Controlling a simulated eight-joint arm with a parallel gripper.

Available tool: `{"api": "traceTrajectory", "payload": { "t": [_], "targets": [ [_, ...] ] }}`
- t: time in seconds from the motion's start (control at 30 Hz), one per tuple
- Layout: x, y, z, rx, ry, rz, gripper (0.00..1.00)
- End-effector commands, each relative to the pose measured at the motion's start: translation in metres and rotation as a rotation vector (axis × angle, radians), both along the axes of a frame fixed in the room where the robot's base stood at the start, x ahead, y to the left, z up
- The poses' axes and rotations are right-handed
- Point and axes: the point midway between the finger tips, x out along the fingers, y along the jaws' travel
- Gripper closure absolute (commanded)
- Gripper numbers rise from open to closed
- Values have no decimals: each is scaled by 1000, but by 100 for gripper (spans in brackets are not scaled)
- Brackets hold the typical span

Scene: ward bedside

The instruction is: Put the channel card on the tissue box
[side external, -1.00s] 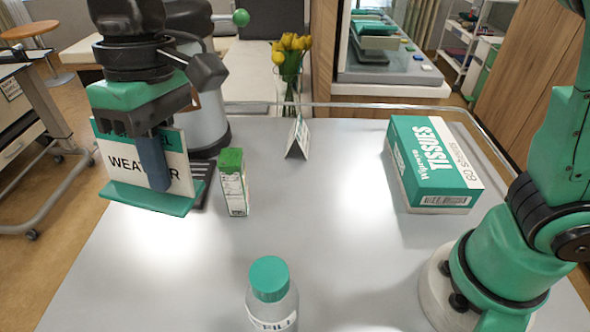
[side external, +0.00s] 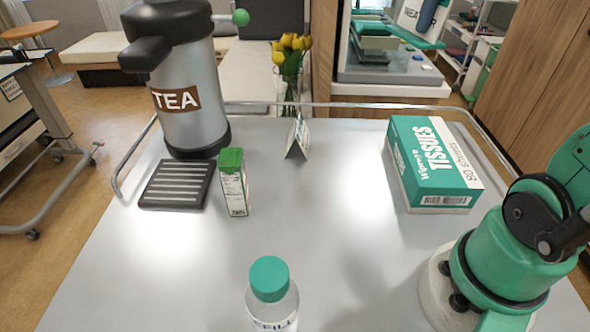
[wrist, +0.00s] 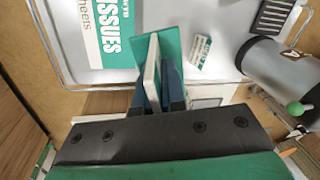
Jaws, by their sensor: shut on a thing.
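The channel card (side external: 408,18) is a white panel with a green foot, and only its lower part shows at the top right of the side view. My gripper (side external: 427,14) is shut on it, with one blue finger showing against the panel; the rest is cut off by the frame. In the wrist view my gripper (wrist: 157,86) holds the card (wrist: 152,66) edge-on between its blue fingers. The green and white tissue box (side external: 432,165) lies flat on the table at the right. It also shows at the top left of the wrist view (wrist: 103,42), apart from the card.
A tea urn (side external: 190,85) and drip tray (side external: 176,184) stand at the left, beside a green-topped carton (side external: 233,185). A small folded card (side external: 298,140) is at the back middle. A refill bottle (side external: 270,300) stands in front. A rail (side external: 340,106) edges the table.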

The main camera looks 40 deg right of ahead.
Motion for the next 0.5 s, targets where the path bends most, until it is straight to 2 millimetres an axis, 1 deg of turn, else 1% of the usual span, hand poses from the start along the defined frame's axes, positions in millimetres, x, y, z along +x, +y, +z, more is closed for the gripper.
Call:
{"api": "traceTrajectory", "payload": {
  "t": [0.03, 0.1, 0.2, 0.3, 0.37, 0.47, 0.5],
  "targets": [
    [-16, -13, 2, 0, 0, -65, 100],
    [-33, -25, 5, 0, 0, -132, 100],
    [-52, -35, 7, 1, -1, -201, 100],
    [-64, -40, 9, 1, -1, -244, 100],
    [-68, -42, 7, 1, 0, -257, 100],
    [-70, -43, -4, 1, -1, -264, 100],
    [-70, -43, -12, 1, -1, -264, 100]
  ]
}}
